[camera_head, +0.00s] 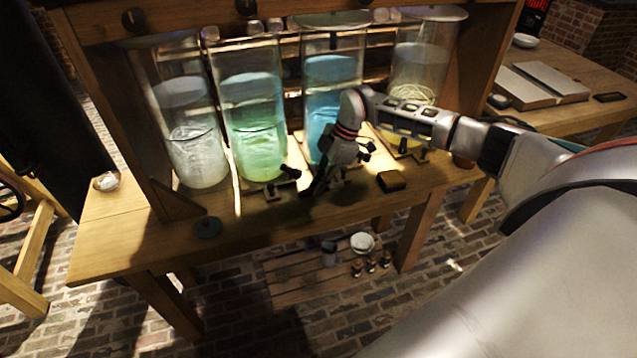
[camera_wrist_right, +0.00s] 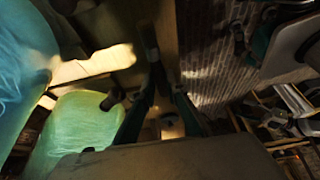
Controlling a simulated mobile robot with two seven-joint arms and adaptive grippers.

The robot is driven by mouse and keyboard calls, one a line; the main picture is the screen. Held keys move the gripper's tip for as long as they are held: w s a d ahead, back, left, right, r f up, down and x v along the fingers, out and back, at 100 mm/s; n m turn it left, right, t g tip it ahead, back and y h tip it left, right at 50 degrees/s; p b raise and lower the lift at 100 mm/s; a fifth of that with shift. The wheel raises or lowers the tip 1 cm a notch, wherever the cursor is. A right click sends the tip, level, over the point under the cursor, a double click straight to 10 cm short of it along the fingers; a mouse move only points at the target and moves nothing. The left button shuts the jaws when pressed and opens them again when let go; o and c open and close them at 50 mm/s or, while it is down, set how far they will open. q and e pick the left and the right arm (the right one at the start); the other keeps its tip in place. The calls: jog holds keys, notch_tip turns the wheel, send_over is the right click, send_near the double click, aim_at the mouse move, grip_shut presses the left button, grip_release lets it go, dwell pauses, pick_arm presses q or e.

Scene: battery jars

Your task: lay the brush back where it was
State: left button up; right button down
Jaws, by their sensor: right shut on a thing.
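My right gripper (camera_head: 316,186) reaches down over the front of the wooden bench, before the blue jar. In the right wrist view its fingers (camera_wrist_right: 158,78) close together on a slim dark thing (camera_wrist_right: 149,40), which looks like the brush. Its far end points away from the fingers; its bristles cannot be made out. In the head view the held thing is too dark and small to tell from the fingers. Whether it touches the bench cannot be told. My left gripper is in neither view.
Tall glass jars stand in the wooden frame: clear (camera_head: 197,150), green (camera_head: 255,120), blue (camera_head: 330,75) and one with yellow (camera_head: 415,75). A dark block (camera_head: 391,180) lies right of the gripper. The front bench strip between is mostly clear.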

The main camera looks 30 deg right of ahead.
notch_tip(320, 180, down, 3)
jog(key=shift+f+b, duration=0.1)
jog(key=shift+b, duration=0.85)
jog(key=shift+f, duration=1.35)
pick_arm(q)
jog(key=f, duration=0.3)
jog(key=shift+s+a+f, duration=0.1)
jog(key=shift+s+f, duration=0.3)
pick_arm(e)
jog(key=c, duration=1.9)
grip_release()
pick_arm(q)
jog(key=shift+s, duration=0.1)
